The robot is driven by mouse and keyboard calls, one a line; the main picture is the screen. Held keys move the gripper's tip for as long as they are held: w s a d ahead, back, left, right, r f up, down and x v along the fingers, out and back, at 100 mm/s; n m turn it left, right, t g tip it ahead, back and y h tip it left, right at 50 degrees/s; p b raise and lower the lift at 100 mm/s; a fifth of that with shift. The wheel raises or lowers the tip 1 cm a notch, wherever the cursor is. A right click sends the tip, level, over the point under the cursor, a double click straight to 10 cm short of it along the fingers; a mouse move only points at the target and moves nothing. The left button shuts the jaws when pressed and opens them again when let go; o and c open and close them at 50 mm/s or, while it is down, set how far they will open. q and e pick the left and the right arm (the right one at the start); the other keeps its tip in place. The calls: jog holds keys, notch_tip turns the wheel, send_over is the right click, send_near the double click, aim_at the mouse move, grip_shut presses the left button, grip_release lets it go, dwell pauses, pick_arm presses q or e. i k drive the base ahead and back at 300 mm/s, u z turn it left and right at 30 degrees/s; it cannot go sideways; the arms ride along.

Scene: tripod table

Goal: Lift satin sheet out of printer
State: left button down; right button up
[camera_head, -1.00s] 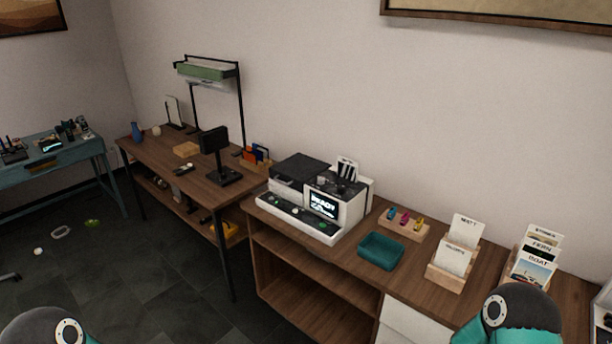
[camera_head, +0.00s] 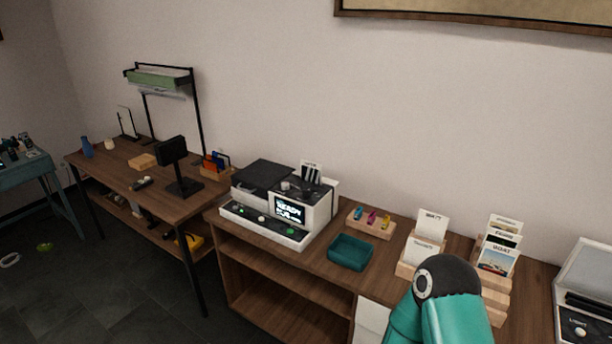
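The white and black printer (camera_head: 285,205) stands on the wooden cabinet, with a lit screen that appears to say READY. A sheet with black and white stripes (camera_head: 312,172) stands up from its rear top. I cannot tell from the sheet whether it is satin. A wooden holder (camera_head: 406,269) to the right holds a card marked MATT (camera_head: 432,223) and a front card (camera_head: 425,250) whose label is too small to read surely. Neither gripper is in view; only part of my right arm shows at the lower right, in front of the cabinet.
A teal tray (camera_head: 350,253) lies right of the printer, with a wooden block of coloured pieces (camera_head: 371,223) behind it. Another card rack (camera_head: 495,270) and a grey-white device (camera_head: 585,300) stand further right. A desk (camera_head: 150,183) with a monitor (camera_head: 174,152) is at left.

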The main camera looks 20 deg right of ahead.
aim_at(311, 171)
jog(key=i, duration=0.9)
